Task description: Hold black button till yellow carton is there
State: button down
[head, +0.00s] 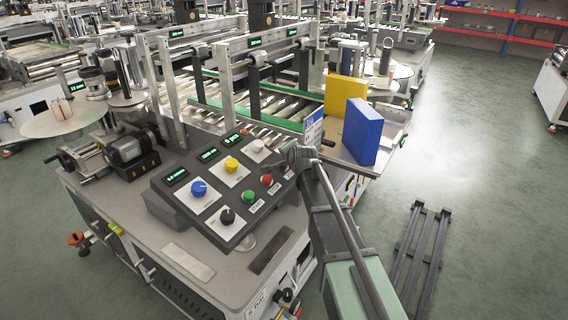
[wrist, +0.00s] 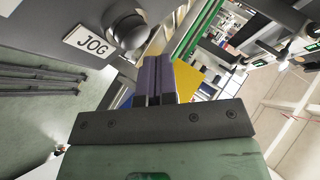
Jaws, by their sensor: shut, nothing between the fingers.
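The black button (wrist: 128,28) shows in the wrist view beside a white JOG label (wrist: 90,40). My gripper (wrist: 158,62) is shut and empty, its fingertips just beside the button; I cannot tell whether they touch it. In the head view my gripper (head: 298,154) is at the right edge of the control panel (head: 190,218) and hides the button. The yellow carton (head: 345,94) stands upright at the outfeed end of the conveyor, behind the blue carton (head: 363,130). Part of the yellow carton shows behind my fingers in the wrist view (wrist: 189,81).
The panel carries a green button (head: 249,196), a red button (head: 266,180) and several knobs, including a black one (head: 227,216). A small blue-and-white sign (head: 314,127) stands behind my gripper. A dark rack (head: 420,245) lies on the floor at right. Open floor lies beyond.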

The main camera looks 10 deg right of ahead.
jog(key=shift+r, duration=0.15)
jog(key=r+p, duration=0.1)
jog(key=d+r+p, duration=0.1)
jog(key=r+p, duration=0.1)
jog(key=s+r+p, duration=0.1)
jog(key=shift+s+d+r+p, duration=0.15)
jog(key=shift+r+p, duration=0.1)
jog(key=shift+p, duration=0.15)
dwell(1.3)
jog(key=s+a+f+n+g, duration=0.1)
jog(key=s+n+g, duration=0.3)
jog(key=s, duration=0.7)
jog(key=s+f+n+g, duration=0.4)
jog(key=s, duration=0.7)
jog(key=s+a+f+n+g, duration=0.1)
jog(key=s+f+n+g, duration=0.2)
jog(key=s, duration=0.9)
jog(key=shift+a+n+g+h, duration=0.3)
jog(key=shift+n+g, duration=0.1)
jog(key=shift+n, duration=0.1)
